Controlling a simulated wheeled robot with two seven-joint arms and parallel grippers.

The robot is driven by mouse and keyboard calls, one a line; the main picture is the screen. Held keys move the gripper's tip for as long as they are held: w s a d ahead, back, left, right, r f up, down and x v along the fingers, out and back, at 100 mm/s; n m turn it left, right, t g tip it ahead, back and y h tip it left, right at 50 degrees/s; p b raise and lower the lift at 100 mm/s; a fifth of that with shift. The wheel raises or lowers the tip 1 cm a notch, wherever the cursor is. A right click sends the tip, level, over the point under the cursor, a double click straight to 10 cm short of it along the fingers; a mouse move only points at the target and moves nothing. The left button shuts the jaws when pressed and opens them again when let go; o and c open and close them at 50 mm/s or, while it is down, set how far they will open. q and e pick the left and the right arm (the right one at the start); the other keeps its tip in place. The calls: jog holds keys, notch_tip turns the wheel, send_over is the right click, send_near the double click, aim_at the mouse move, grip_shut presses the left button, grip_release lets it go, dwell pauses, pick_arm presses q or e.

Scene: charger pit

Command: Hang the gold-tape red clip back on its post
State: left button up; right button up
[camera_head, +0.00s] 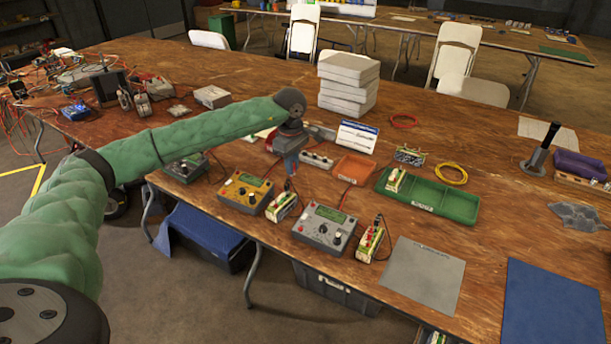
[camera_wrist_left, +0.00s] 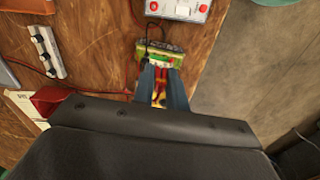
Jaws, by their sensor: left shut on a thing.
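My left gripper (camera_head: 290,172) points down over the table, just above a small post board (camera_head: 283,206) beside the yellow meter (camera_head: 246,192). In the left wrist view the left gripper (camera_wrist_left: 163,88) is shut on the red clip (camera_wrist_left: 160,82), which shows as red with a yellow-gold patch between the fingers. The green-edged post board (camera_wrist_left: 160,54) lies just beyond the fingertips, with a dark lead looping by it. Whether the clip touches a post cannot be told. My right gripper is in neither view.
A grey meter (camera_head: 324,227) and a second post board (camera_head: 370,241) stand to the right. An orange tray (camera_head: 354,167) and a green tray (camera_head: 440,199) lie behind. A grey mat (camera_head: 423,273) and a blue mat (camera_head: 553,304) lie at the front right.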

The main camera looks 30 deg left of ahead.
pick_arm(q)
jog(key=w+a+f+b, duration=0.1)
jog(key=w+a+b, duration=0.1)
jog(key=a, duration=1.1)
jog(key=w+a+f+b, duration=0.1)
jog(key=w+a+b, duration=0.1)
jog(key=a, duration=1)
jog(key=shift+w+a+f+b, duration=0.25)
jog(key=shift+a+b, duration=0.15)
jog(key=shift+b, duration=0.3)
jog(key=shift+f, duration=0.2)
jog(key=shift+f+b, duration=1.35)
jog(key=shift+f, duration=2)
jog(key=shift+f, duration=0.15)
